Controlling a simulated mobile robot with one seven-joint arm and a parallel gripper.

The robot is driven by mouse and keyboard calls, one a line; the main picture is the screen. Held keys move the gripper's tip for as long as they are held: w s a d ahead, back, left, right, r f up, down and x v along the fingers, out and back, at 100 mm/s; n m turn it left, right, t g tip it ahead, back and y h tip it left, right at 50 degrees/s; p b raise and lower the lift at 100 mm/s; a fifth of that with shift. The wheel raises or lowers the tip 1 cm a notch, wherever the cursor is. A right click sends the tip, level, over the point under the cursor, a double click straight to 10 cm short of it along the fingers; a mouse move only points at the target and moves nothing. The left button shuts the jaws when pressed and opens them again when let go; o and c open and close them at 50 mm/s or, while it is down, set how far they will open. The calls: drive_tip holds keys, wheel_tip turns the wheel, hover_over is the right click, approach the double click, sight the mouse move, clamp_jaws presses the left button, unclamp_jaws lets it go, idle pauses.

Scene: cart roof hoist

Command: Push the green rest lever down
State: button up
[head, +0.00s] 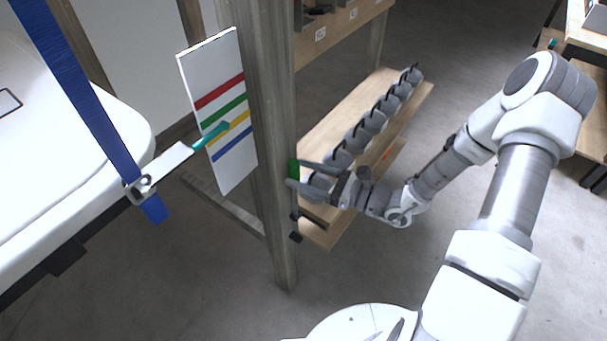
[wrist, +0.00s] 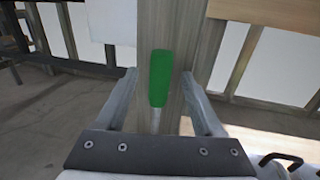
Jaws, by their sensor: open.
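The green rest lever (head: 293,171) is on the side of a grey wooden post (head: 268,120) in the head view. In the wrist view the green lever handle (wrist: 161,78) stands upright on a thin metal stem, in front of the post (wrist: 192,35). My gripper (head: 295,173) is open, with its fingers reaching to the lever from the right. In the wrist view my gripper (wrist: 160,85) has one finger on each side of the lever. I see gaps between the fingers and the handle there. The lower stem is hidden behind the gripper body.
A white board (head: 218,110) with red, green, yellow and blue stripes is left of the post, with a teal pointer (head: 211,136) across it. A blue strap (head: 80,90) crosses a white roof (head: 60,150). A wooden shelf (head: 325,234) with several grey cups stands behind my gripper.

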clamp_jaws()
idle(0.3)
idle(1.1)
